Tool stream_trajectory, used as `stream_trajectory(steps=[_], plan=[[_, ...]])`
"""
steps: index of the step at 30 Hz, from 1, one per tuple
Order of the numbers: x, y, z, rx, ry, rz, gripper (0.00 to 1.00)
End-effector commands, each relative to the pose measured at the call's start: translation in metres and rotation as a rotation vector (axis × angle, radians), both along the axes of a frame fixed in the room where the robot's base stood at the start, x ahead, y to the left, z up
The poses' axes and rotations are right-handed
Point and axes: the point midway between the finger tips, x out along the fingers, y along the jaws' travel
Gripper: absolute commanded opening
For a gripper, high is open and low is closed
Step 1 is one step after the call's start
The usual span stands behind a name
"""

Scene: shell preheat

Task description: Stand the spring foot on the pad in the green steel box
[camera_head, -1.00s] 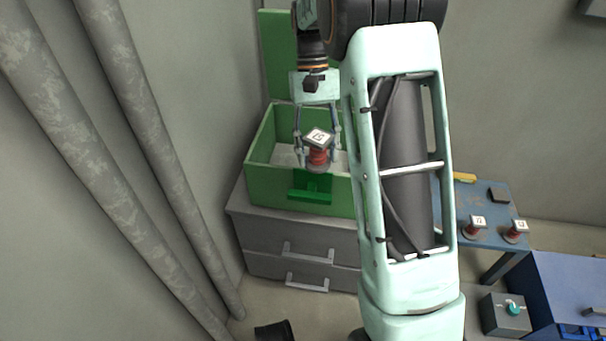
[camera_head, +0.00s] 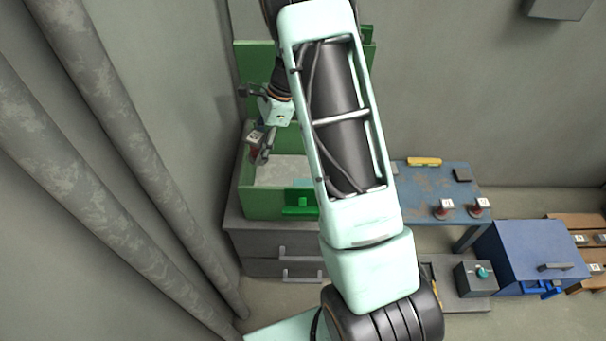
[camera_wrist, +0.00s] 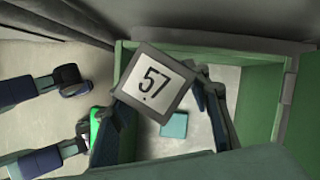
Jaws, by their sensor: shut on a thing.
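My gripper (camera_head: 262,146) is shut on a spring foot (camera_head: 254,152), a short red part with a white square tag on top. In the wrist view the tag of the spring foot (camera_wrist: 153,82) reads 57 and hides most of its body. In the head view the foot looks tilted and overlaps the left wall of the open green steel box (camera_head: 258,203). The box (camera_wrist: 258,105) also shows beneath the foot in the wrist view. The pad (camera_wrist: 174,125), a teal square, lies on its pale floor, apart from the foot; it shows partly in the head view (camera_head: 302,183).
The box stands on a grey drawer cabinet (camera_head: 270,240), its lid raised behind. A blue table (camera_head: 425,183) at right holds two more tagged red parts (camera_head: 444,209). A blue case (camera_head: 530,250) and a grey switch box (camera_head: 476,278) stand further right. Pipes (camera_head: 130,150) run at left.

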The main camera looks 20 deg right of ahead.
Motion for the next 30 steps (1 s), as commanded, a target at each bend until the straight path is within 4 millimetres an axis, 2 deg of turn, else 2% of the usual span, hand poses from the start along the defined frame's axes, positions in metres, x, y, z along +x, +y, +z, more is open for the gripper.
stream_trajectory(steps=[1, 5, 9, 12, 15, 17, 20, 27, 30], plan=[[0.002, -0.013, 0.014, 0.0, 0.005, -0.153, 0.09], [0.004, -0.053, 0.012, 0.0, 0.008, -0.572, 0.09], [-0.009, -0.094, -0.013, 0.0, 0.008, -0.908, 0.09], [-0.018, -0.11, -0.039, 0.002, 0.006, -1.031, 0.09], [-0.023, -0.118, -0.061, 0.001, 0.004, -1.09, 0.09], [-0.025, -0.12, -0.067, 0.002, 0.002, -1.106, 0.09], [-0.026, -0.121, -0.076, 0.002, 0.002, -1.119, 0.09], [-0.027, -0.122, -0.12, 0.002, 0.002, -1.121, 0.09], [-0.026, -0.122, -0.131, 0.002, 0.0, -1.119, 0.09]])
